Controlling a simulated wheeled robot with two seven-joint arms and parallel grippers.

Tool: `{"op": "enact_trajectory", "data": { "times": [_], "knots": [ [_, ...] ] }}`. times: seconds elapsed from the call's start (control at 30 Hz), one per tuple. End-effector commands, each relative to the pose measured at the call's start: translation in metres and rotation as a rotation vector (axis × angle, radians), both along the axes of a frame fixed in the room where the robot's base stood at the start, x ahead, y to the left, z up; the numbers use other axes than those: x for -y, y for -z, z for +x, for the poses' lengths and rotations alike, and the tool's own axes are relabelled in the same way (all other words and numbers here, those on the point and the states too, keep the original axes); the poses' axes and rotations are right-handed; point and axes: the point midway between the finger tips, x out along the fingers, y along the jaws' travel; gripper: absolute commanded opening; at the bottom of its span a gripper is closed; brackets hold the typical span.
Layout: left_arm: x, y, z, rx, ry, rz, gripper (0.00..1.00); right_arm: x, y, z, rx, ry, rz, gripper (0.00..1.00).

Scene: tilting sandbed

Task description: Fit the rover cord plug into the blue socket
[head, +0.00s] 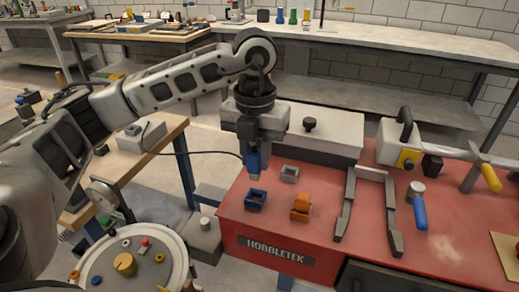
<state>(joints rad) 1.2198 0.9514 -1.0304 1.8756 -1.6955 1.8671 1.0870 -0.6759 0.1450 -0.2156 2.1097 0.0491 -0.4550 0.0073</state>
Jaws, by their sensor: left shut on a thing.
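My left gripper (253,162) points down over the left part of the red bench and is shut on the blue rover cord plug (252,167). A thin dark cord (200,153) runs from the plug to the left. The blue socket (256,200) is an open square block on the red top, just below the plug in the picture. The plug appears apart from the socket, held above it. My right gripper is not in view.
A grey socket (289,173) and an orange socket (301,208) stand close to the blue one. A dark fork-shaped frame (345,203), a blue-handled tool (420,212) and a pale box (330,140) also occupy the red bench (375,255). A round tray (150,268) stands at lower left.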

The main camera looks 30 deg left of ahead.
Motion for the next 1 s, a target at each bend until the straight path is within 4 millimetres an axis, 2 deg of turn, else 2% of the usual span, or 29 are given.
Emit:
{"op": "enact_trajectory", "data": {
  "times": [0.27, 0.73, 1.0],
  "knots": [
    [0.000, 0.005, 0.001, -0.002, -0.001, -0.001, 0.00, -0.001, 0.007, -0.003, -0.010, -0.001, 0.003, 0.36],
    [0.000, 0.041, 0.001, -0.001, 0.000, -0.001, 0.00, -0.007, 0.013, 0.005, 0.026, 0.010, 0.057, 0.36],
    [0.000, 0.044, 0.001, -0.001, 0.000, -0.002, 0.00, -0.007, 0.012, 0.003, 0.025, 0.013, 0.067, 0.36]
  ]
}}
